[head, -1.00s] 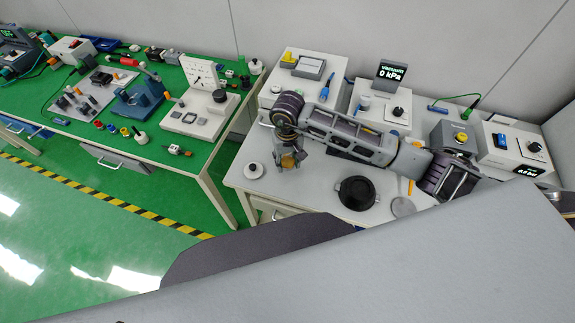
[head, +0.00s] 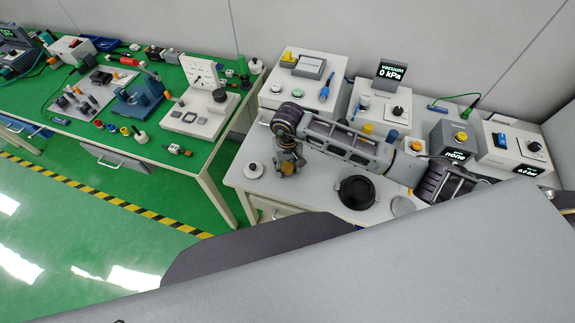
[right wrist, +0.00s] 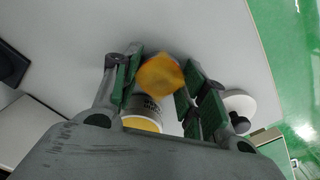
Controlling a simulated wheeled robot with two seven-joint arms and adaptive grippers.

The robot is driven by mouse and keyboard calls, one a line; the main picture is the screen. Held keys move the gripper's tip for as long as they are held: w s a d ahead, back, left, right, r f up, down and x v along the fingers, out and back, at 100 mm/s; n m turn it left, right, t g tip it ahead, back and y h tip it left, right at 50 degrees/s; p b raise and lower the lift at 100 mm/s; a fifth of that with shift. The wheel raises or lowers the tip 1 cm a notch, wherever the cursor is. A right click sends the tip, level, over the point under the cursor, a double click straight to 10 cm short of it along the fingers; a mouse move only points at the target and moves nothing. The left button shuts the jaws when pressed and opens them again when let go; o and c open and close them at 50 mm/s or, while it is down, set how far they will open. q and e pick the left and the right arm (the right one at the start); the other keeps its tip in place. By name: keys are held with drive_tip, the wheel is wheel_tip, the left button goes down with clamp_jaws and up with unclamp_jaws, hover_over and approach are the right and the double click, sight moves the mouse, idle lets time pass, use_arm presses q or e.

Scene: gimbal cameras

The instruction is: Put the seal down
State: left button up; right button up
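My right gripper (right wrist: 165,85) points down over the light grey table, and its green-padded fingers stand on both sides of a rounded orange-yellow piece. I take this piece for the seal (right wrist: 160,74); both pads seem to touch it. A pale labelled part (right wrist: 145,105) with a yellow end (right wrist: 141,124) shows nearer the palm; I cannot tell whether it belongs to the same piece. My left gripper is not in view.
A white round part with a dark knob (head: 253,170) stands close left of the gripper. A black round dish (head: 355,192) and a grey disc (head: 402,206) lie to the right. Instrument boxes (head: 382,108) line the back. Bare table (head: 315,190) lies between gripper and dish.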

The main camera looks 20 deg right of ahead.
sight(288, 167)
drive_tip(key=shift+o, duration=1.1)
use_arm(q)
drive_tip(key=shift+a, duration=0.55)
use_arm(e)
drive_tip(key=shift+o, duration=0.5)
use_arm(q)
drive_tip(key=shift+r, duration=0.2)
use_arm(e)
drive_tip(key=shift+r, duration=0.2)
drive_tip(key=shift+r, duration=0.65)
wheel_tip(288, 167, up, 4)
drive_tip(key=shift+f, duration=0.1)
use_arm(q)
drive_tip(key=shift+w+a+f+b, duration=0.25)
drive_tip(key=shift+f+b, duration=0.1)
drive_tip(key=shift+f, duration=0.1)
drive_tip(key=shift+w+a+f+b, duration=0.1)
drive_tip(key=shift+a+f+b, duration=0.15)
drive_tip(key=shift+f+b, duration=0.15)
use_arm(e)
wheel_tip(288, 167, up, 7)
